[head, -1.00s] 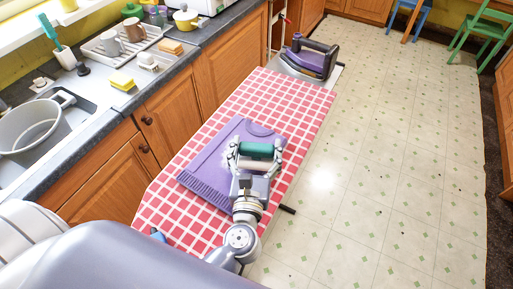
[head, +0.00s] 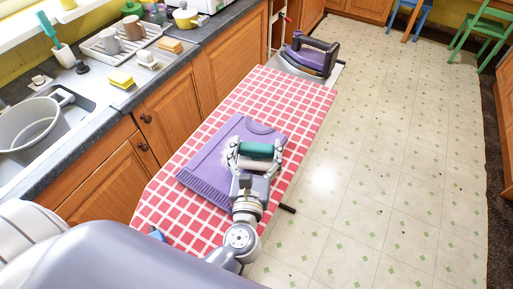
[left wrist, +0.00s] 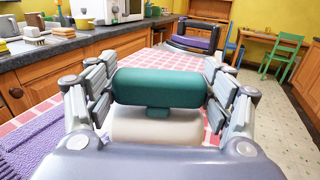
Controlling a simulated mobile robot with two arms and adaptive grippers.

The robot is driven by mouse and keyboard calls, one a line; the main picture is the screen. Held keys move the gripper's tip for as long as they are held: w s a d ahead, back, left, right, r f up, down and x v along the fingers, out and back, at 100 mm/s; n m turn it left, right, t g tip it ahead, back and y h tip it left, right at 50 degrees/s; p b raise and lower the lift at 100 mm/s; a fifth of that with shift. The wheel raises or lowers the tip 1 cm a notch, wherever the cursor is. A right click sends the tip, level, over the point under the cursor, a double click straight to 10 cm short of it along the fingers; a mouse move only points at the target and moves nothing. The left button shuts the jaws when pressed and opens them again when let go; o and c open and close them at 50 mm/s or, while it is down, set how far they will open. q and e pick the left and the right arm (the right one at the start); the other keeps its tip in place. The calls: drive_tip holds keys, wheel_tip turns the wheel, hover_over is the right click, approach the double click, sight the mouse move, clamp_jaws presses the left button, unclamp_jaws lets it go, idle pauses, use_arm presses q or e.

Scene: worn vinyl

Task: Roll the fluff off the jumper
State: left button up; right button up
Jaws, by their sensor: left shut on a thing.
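The purple jumper (head: 208,168) lies flat on the ironing board (head: 292,98), which has a red-and-white checked cover. It also shows at the lower left of the left wrist view (left wrist: 42,148). My left gripper (head: 254,156) is over the right part of the jumper, its fingers shut on the lint roller. The roller has a green handle (left wrist: 158,87) and a pale cylinder (left wrist: 155,126) below it. Whether the cylinder touches the jumper is hidden. A faint pale patch, perhaps fluff, shows beside the gripper. My right gripper is out of view.
A purple iron (head: 311,57) stands at the board's far end. The counter on the left holds a sink with a grey pan (head: 30,124), a yellow sponge (head: 121,79) and a dish rack (head: 122,40) with mugs. Open floor lies to the right, with chairs at the back.

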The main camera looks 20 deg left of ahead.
use_arm(q)
drive_tip(key=shift+f+b, duration=0.3)
idle(0.4)
drive_tip(key=shift+w+a+p, duration=0.2)
drive_tip(key=shift+a+p, duration=0.1)
drive_tip(key=shift+a, duration=0.6)
drive_tip(key=shift+w+a, duration=0.2)
drive_tip(key=shift+a, duration=0.65)
drive_tip(key=shift+w+a, duration=0.2)
drive_tip(key=shift+a, duration=0.6)
drive_tip(key=shift+w+a+p, duration=0.2)
drive_tip(key=shift+a+p, duration=0.2)
drive_tip(key=shift+a, duration=0.4)
drive_tip(key=shift+w+a, duration=0.2)
drive_tip(key=shift+a, duration=0.7)
drive_tip(key=shift+w+a, duration=0.2)
drive_tip(key=shift+a, duration=0.65)
drive_tip(key=shift+a, duration=0.1)
drive_tip(key=shift+w+a+p, duration=0.15)
drive_tip(key=shift+w+a, duration=0.05)
drive_tip(key=shift+a, duration=0.6)
drive_tip(key=shift+w+a+p, duration=0.2)
drive_tip(key=shift+a, duration=0.65)
drive_tip(key=shift+w+a+p, duration=0.15)
drive_tip(key=shift+w+a, duration=0.05)
drive_tip(key=shift+a, duration=0.6)
